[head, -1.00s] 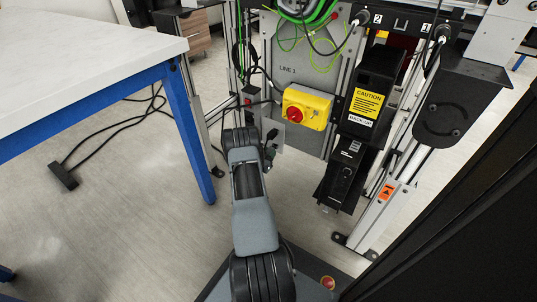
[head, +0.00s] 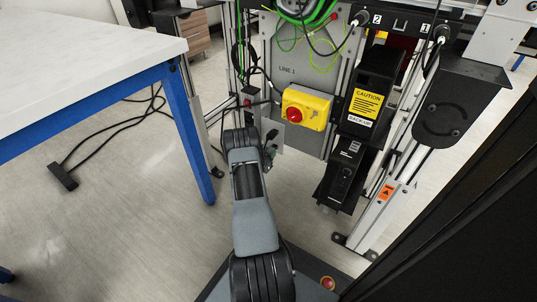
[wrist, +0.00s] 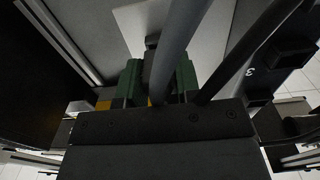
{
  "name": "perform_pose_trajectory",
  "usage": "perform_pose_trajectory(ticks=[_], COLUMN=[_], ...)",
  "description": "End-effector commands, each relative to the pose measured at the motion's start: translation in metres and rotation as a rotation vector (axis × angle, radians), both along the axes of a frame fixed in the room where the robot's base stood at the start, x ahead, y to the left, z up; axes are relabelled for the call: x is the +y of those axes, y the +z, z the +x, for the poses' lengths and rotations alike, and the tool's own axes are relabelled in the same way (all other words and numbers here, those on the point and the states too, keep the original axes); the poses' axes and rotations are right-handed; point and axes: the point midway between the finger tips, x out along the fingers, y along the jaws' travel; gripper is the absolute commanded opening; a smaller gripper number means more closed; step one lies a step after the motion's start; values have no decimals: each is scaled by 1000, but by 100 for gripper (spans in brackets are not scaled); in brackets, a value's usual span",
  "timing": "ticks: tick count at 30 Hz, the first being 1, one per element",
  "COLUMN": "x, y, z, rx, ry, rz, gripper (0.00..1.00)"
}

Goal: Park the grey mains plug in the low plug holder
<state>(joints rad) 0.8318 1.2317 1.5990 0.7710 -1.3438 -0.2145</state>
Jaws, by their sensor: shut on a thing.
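My gripper (wrist: 158,88) shows in the wrist view with its green fingers shut on the grey mains plug (wrist: 152,62). Most of the plug is hidden by the fingers and by a thick grey cable that crosses in front. In the head view my gripper (head: 270,154) is mostly hidden behind my arm, low beside the grey LINE 1 panel, and the plug cannot be made out there. A black block beside the number 3 (wrist: 249,71) at the right of the wrist view may be the low plug holder; I cannot tell for sure.
A yellow switch box (head: 308,107) with a red knob is on the panel (head: 285,72) above my gripper. A black BACK-UP unit (head: 375,85) stands to the right. A white-topped bench (head: 90,55) with blue legs is at left, with a power strip (head: 63,176) on the floor.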

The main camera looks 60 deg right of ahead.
Motion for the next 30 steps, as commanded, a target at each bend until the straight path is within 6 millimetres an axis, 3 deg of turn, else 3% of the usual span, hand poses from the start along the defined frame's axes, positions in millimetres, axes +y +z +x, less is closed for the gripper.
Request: perform_pose_trajectory(ticks=[25, 26, 30], x=[-10, -10, -10], y=[0, 0, 0], z=[0, 0, 0], rx=[0, 0, 0], ry=[0, 0, 0], rz=[-1, -1, -1], gripper=[3, 33, 47])
